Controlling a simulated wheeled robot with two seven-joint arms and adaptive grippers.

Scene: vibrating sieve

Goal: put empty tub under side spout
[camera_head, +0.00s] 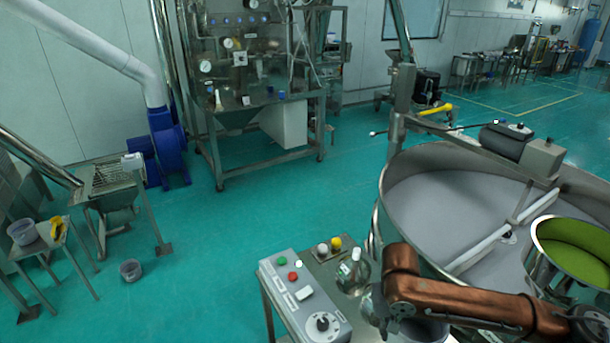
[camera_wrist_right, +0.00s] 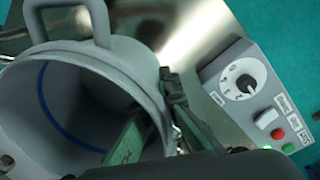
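A grey tub (camera_wrist_right: 108,65) with a loop handle and a blue ring inside fills the left of the right wrist view. Its inside looks empty. My right gripper (camera_wrist_right: 160,100) is at its rim, one finger inside the wall and one outside, with a gap visible between the fingers. In the head view my right gripper (camera_head: 385,312) is low at the front, beside the sieve; the tub there is mostly hidden by my copper-coloured arm. The round vibrating sieve (camera_head: 440,165) stands at the right. I cannot make out its side spout clearly. My left gripper is out of view.
A control box (camera_head: 305,300) with green and red buttons and a knob stands left of my right gripper. A green-filled pot (camera_head: 575,250) is at the sieve's right. A small tub (camera_head: 130,269) is on the floor, another (camera_head: 22,232) on a side table. The floor between is clear.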

